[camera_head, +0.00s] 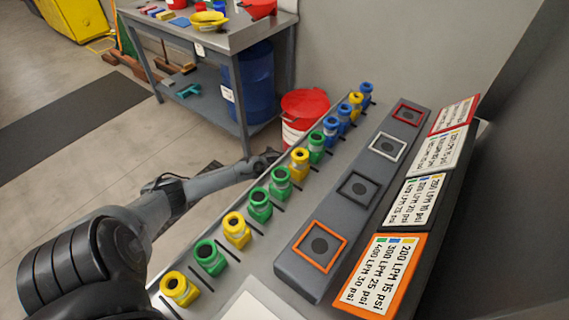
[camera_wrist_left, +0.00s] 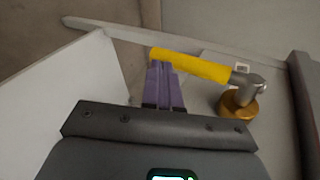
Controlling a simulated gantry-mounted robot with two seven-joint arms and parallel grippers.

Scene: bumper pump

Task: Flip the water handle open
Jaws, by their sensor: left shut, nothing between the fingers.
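The water handle (camera_wrist_left: 190,65) is a yellow lever in the left wrist view. Its right end joins a silver metal joint on a round brass-coloured base (camera_wrist_left: 238,106). The lever runs across the picture, tilting slightly down to the right. My left gripper (camera_wrist_left: 163,70) has purple fingers that are shut with nothing between them. The fingertips meet the left part of the lever in the picture; whether they touch it I cannot tell. In the head view my left arm reaches past the bench's left side, and the handle cannot be made out. My right gripper is in neither view.
The grey bench (camera_head: 232,285) carries a row of coloured fittings, a long block with framed squares (camera_head: 340,215) and pressure labels (camera_head: 395,265). A red bucket (camera_head: 303,108) and a work table (camera_head: 225,38) stand behind. A pale panel (camera_wrist_left: 75,85) lies left of the fingers.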

